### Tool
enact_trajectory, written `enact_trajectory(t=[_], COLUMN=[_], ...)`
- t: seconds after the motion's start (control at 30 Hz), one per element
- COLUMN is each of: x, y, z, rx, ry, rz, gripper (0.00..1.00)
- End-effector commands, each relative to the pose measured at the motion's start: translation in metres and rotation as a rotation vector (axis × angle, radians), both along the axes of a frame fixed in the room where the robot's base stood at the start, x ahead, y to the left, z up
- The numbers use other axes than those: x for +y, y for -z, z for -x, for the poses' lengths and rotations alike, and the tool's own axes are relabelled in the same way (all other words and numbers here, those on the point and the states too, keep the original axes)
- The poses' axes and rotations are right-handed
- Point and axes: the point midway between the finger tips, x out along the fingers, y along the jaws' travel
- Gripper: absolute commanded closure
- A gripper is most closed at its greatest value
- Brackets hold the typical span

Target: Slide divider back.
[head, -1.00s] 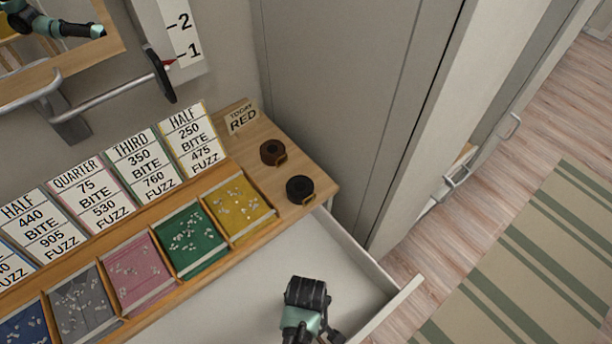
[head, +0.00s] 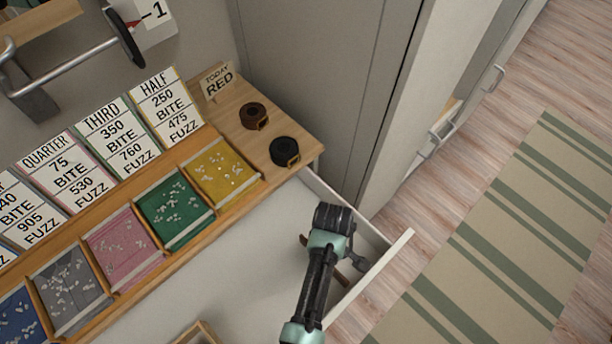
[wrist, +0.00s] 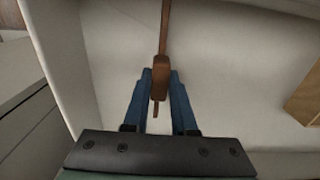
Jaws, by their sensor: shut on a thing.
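The divider (head: 340,277) is a thin brown wooden strip inside the open white drawer, mostly hidden by my arm in the head view. In the wrist view the divider (wrist: 165,30) runs away from me along the drawer floor, with a thicker brown block at its near part. My gripper (wrist: 160,85) has its two blue fingers on either side of that block, shut on it. In the head view my gripper (head: 332,245) is low in the right part of the drawer (head: 240,260), its fingers hidden.
A light wooden box edge (head: 198,334) lies in the drawer to the left; it shows at right in the wrist view (wrist: 306,95). Colored trays (head: 175,210) of small pieces, a brown roll (head: 253,116) and a black roll (head: 284,151) sit on the desk above. Grey cabinets stand right.

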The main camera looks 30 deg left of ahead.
Motion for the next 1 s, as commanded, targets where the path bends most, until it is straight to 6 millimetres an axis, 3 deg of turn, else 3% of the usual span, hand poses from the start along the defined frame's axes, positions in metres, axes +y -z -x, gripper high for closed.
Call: enact_trajectory(t=[0.03,0.13,0.4,0.6,0.97,1.0], x=[-0.005,-0.014,-0.029,-0.033,-0.033,-0.033], y=[0.004,0.004,0.002,0.000,0.000,0.000], z=[-0.017,-0.040,-0.082,-0.093,-0.093,-0.093], rx=[-0.008,-0.009,-0.007,-0.004,-0.004,-0.004], ry=[0.006,0.005,0.003,0.002,0.001,0.001], rz=[0.000,-0.001,-0.001,-0.001,-0.001,-0.001], gripper=[1.00,1.00,1.00,1.00,1.00,0.68])
